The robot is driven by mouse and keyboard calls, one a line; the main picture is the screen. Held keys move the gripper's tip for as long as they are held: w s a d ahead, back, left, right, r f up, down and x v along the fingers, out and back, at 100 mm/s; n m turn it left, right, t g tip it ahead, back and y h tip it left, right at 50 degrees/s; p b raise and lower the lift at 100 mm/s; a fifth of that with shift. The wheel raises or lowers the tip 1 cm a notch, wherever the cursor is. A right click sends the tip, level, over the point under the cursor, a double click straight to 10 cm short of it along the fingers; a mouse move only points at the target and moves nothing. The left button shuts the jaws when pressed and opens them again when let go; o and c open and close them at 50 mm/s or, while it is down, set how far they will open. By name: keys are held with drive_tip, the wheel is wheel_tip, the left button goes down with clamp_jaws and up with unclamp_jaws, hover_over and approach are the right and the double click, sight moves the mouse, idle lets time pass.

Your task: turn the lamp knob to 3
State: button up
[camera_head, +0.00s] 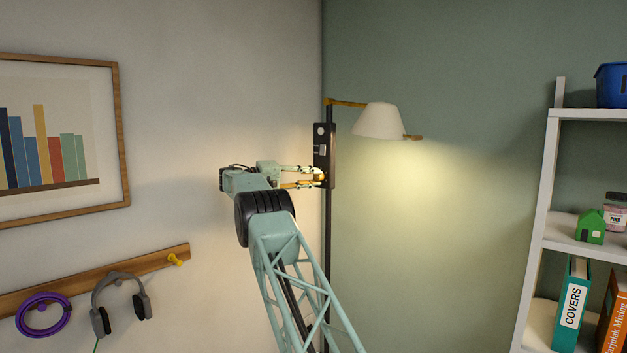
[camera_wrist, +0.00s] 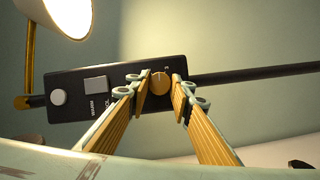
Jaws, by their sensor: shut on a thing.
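The lamp (camera_head: 379,121) stands in the corner with its shade lit, and the lit shade also shows at the top left of the wrist view (camera_wrist: 70,15). Its black control panel (camera_head: 321,133) is fixed on the pole. The knob (camera_wrist: 159,84) is round and orange-brown, at the right end of the panel in the wrist view. My gripper (camera_wrist: 161,84) has one finger on each side of the knob and is shut on it. In the head view my gripper (camera_head: 322,177) reaches the lower part of the panel. The number the knob points to is not readable.
The panel also carries a round white button (camera_wrist: 58,97) and a square grey switch (camera_wrist: 96,85). A white shelf (camera_head: 545,180) with books and small items stands at the right. Headphones (camera_head: 119,300) and a purple ring (camera_head: 43,314) hang from a wooden rail at the left.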

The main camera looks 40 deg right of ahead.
drive_tip(key=m+b, duration=0.1)
drive_tip(key=m, duration=0.1)
drive_tip(key=m+t+y+b, duration=0.1)
drive_tip(key=m, duration=0.1)
drive_tip(key=shift+r+y, duration=0.2)
drive_tip(key=shift+y, duration=0.1)
idle(0.5)
drive_tip(key=o, duration=0.8)
drive_tip(key=shift+o, duration=0.2)
drive_tip(key=shift+a, duration=0.15)
drive_tip(key=v, duration=1.1)
drive_tip(key=shift+a, duration=0.3)
drive_tip(key=shift+s+r, duration=0.1)
drive_tip(key=shift+r, duration=0.05)
drive_tip(key=shift+r, duration=0.1)
